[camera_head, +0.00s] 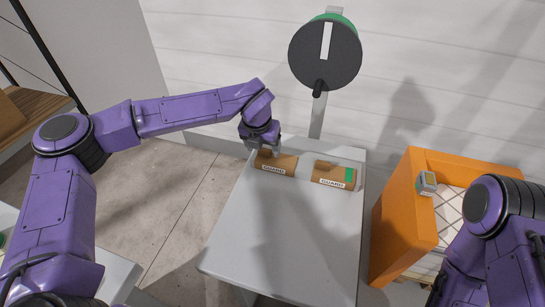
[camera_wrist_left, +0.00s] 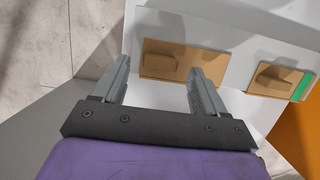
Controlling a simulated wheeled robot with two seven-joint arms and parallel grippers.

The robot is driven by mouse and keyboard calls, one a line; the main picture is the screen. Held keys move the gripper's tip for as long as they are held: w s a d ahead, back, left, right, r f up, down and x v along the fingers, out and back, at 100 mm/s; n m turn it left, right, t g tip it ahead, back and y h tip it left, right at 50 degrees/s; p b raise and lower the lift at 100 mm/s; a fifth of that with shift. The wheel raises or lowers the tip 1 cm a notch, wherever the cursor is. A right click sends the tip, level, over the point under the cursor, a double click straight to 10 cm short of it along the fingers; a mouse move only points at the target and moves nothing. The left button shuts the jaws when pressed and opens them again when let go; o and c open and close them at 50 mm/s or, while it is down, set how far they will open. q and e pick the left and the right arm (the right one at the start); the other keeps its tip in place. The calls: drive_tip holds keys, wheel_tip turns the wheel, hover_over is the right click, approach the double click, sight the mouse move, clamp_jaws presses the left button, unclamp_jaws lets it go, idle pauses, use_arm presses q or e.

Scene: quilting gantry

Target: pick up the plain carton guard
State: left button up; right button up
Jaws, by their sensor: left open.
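The plain carton guard (camera_head: 278,165) is a brown cardboard piece with a white label, at the back of the grey table. It also shows in the left wrist view (camera_wrist_left: 172,62), without a green stripe, with a raised block on it. My left gripper (camera_head: 262,149) is at the guard's back-left part in the head view. In the left wrist view its open fingers (camera_wrist_left: 160,69) point toward the guard, one tip near its left edge and one overlapping its right part. Contact cannot be told. My right gripper is out of view.
A second carton guard (camera_head: 334,175) with a green stripe lies to the right on the grey table (camera_head: 270,240). The table's front is clear. A dark round disc on a post (camera_head: 325,55) stands behind. An orange cabinet (camera_head: 400,215) stands at the right, with a small box (camera_head: 427,182) on it.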

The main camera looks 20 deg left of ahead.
use_arm(q)
drive_tip(key=shift+x, duration=1)
drive_tip(key=c, duration=1.1)
drive_tip(key=shift+r, duration=0.15)
